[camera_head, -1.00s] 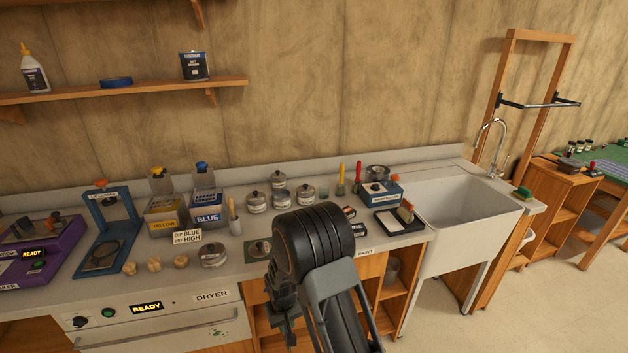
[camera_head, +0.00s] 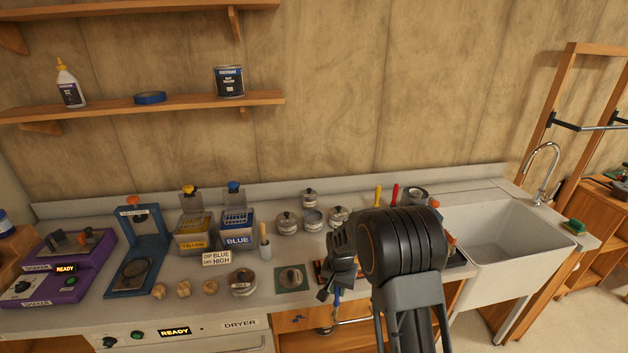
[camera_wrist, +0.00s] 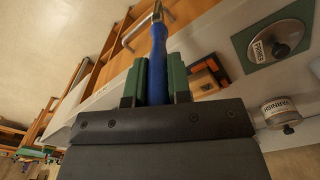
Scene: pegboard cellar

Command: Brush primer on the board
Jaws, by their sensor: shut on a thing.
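My gripper (camera_wrist: 156,85) is shut on a tool with a blue handle (camera_wrist: 157,45). Its narrow metal end points away from the wrist camera; I cannot make out bristles. In the head view the blue handle (camera_head: 337,298) hangs below my dark wrist, in front of the counter's edge. I cannot pick out the board for certain; my arm hides part of the counter.
The counter also holds yellow (camera_head: 194,233) and blue (camera_head: 238,232) dip tanks, several lidded tins, a blue press (camera_head: 137,255) and a purple shaker (camera_head: 58,262). A sink (camera_head: 500,235) is right. A drawer handle (camera_head: 352,322) juts below.

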